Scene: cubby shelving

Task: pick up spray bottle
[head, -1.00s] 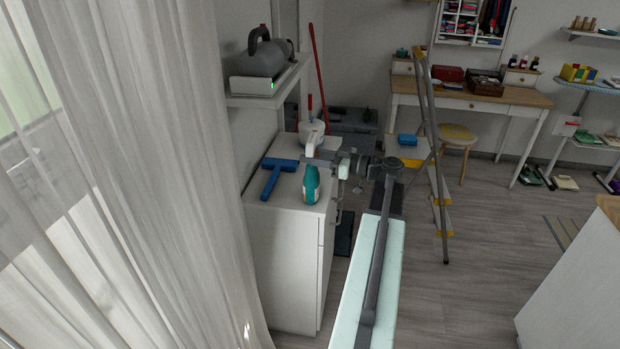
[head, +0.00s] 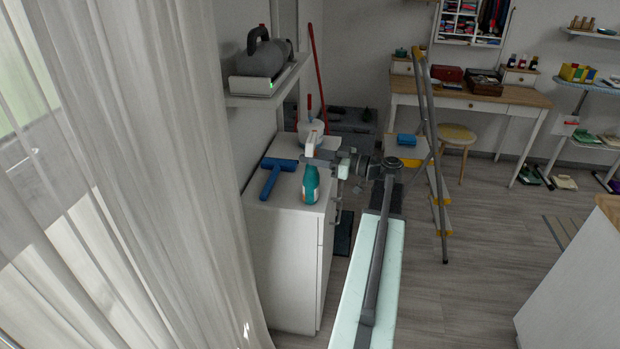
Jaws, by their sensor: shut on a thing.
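A teal spray bottle (head: 310,188) with a white spray head stands upright near the right edge of a white cabinet (head: 283,255). My gripper (head: 318,154) comes in from the right and is shut on the bottle's upper part, just under the white head. The fingers are small in this view and partly merge with the white head. I cannot tell whether the bottle's base touches the cabinet top.
A blue squeegee-like tool (head: 274,175) lies left of the bottle. A white container (head: 312,128) stands behind it. A shelf (head: 268,90) with a grey appliance (head: 262,58) hangs above. A stepladder (head: 437,160) stands right. A curtain (head: 130,200) fills the left.

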